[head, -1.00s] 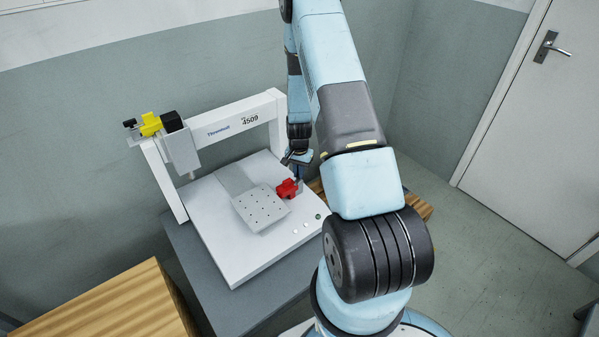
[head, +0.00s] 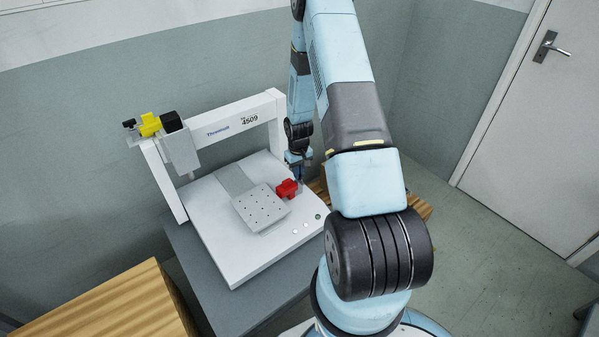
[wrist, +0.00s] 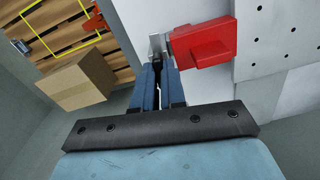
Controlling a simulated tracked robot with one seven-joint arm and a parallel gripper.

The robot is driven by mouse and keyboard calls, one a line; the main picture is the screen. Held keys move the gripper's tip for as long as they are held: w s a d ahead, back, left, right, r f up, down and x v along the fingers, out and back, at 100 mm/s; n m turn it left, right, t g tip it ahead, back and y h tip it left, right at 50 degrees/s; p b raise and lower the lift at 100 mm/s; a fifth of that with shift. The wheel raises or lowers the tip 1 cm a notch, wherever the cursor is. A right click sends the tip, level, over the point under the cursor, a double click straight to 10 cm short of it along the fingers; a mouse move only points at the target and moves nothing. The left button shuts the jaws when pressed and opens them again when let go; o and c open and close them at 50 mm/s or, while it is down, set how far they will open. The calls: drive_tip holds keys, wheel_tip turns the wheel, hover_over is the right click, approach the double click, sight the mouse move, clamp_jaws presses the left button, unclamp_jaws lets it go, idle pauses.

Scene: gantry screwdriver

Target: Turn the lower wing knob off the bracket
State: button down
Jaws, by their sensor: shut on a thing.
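In the wrist view, a small flat grey piece, which looks like the lower wing knob (wrist: 156,43), stands at the left end of a red block (wrist: 204,44). The red block also shows in the head view (head: 287,188), at the right edge of the perforated plate (head: 262,208). My gripper (wrist: 165,62) is shut on the knob, its blue fingers close together at the end of the red block. In the head view my gripper (head: 301,180) comes down just right of the red block. The fingertips hide part of the knob, and its thread is not visible.
The white gantry frame (head: 232,118) stands behind the plate, with a yellow and black unit (head: 151,124) at its upper left. A wooden surface (head: 105,305) is at lower left. A cardboard box (wrist: 75,82) and pallet (wrist: 60,35) show in the wrist view.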

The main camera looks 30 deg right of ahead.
drive_tip(key=shift+w+r+n, duration=0.1)
drive_tip(key=shift+w+n, duration=0.15)
drive_tip(key=shift+n, duration=0.45)
drive_tip(key=c, duration=1.2)
unclamp_jaws()
drive_tip(key=shift+s, duration=0.15)
wheel_tip(320, 180, up, 14)
drive_tip(key=shift+f, duration=0.2)
